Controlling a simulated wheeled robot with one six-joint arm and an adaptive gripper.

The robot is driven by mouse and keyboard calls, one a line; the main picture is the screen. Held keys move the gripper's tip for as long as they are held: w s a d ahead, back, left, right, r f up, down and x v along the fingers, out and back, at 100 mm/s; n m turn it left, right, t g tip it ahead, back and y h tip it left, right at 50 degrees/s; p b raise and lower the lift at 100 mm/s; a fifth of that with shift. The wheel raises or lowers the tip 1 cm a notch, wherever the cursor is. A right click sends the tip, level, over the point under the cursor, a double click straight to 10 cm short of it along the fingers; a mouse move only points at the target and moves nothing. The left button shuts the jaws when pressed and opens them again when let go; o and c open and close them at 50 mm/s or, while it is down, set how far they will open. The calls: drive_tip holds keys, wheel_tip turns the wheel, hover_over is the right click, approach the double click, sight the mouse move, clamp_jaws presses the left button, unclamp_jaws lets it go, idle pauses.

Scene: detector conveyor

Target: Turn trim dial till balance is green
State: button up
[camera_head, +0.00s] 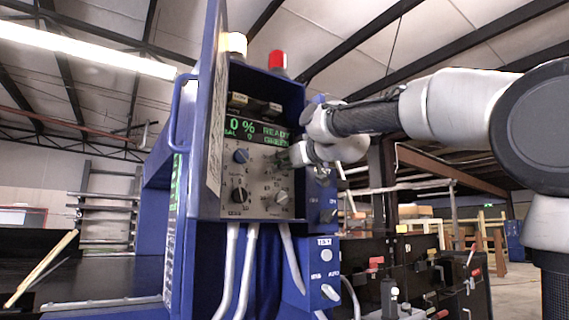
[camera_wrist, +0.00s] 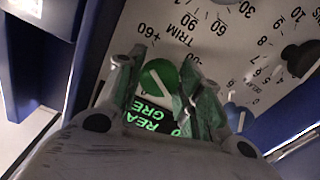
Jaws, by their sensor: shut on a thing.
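The trim dial (camera_wrist: 158,75) is a round green knob in the wrist view, with the word TRIM and the marks +60 and -60 beside it. My gripper (camera_wrist: 163,88) has one finger on each side of the knob and is shut on it. In the head view my gripper (camera_head: 284,158) reaches the panel's upper right and hides the dial. The display (camera_head: 255,130) above the dials shows 0 %, BAL 0, READY and GREEN in green letters. Part of the display also shows upside down in the wrist view (camera_wrist: 152,117).
The grey panel (camera_head: 262,208) also carries a blue knob (camera_head: 240,156), a black knob (camera_head: 239,194) and a silver knob (camera_head: 281,197). Blue cabinet walls flank the panel. A red lamp (camera_head: 277,60) stands on top. A TEST box (camera_head: 325,272) sits lower right.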

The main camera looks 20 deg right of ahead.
drive_tip(key=shift+f, duration=0.1)
drive_tip(key=o, duration=1)
drive_tip(key=shift+o, duration=0.2)
drive_tip(key=shift+s, duration=0.15)
drive_tip(key=v, duration=1.1)
drive_tip(key=shift+s+d, duration=0.2)
drive_tip(key=shift+s, duration=0.1)
